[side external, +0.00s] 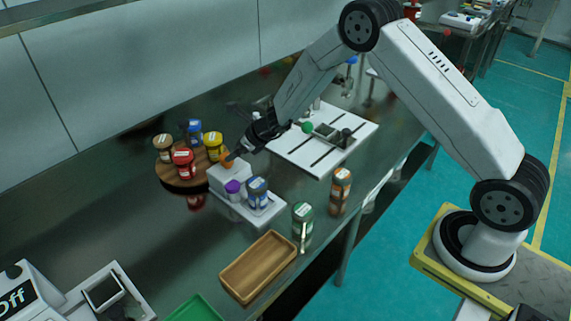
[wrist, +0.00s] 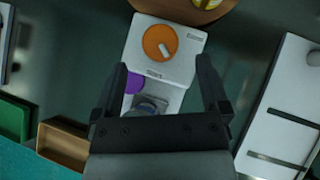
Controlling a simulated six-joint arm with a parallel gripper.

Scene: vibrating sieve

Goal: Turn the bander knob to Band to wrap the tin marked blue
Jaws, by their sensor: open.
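The bander is a white box (side external: 222,183) with a low base, and it also shows in the wrist view (wrist: 190,72). Its orange round knob (wrist: 160,42) has a pale pointer mark; small text beneath it is too blurred to read. My gripper (side external: 236,153) is open, with its fingertips close to the orange knob (side external: 226,158). In the wrist view the fingers (wrist: 162,80) are spread below the knob, which is not between them. A blue-marked tin (side external: 257,192) stands upright on the bander base beside a purple part (side external: 232,187); in the wrist view it is partly hidden.
A round wooden stand (side external: 180,184) holds several tins, including another blue one (side external: 191,132). A green tin (side external: 302,216) and an orange tin (side external: 340,184) stand at right. A wooden tray (side external: 236,288) and slotted white board (side external: 358,133) lie nearby. A display (side external: 15,297) reads "Off".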

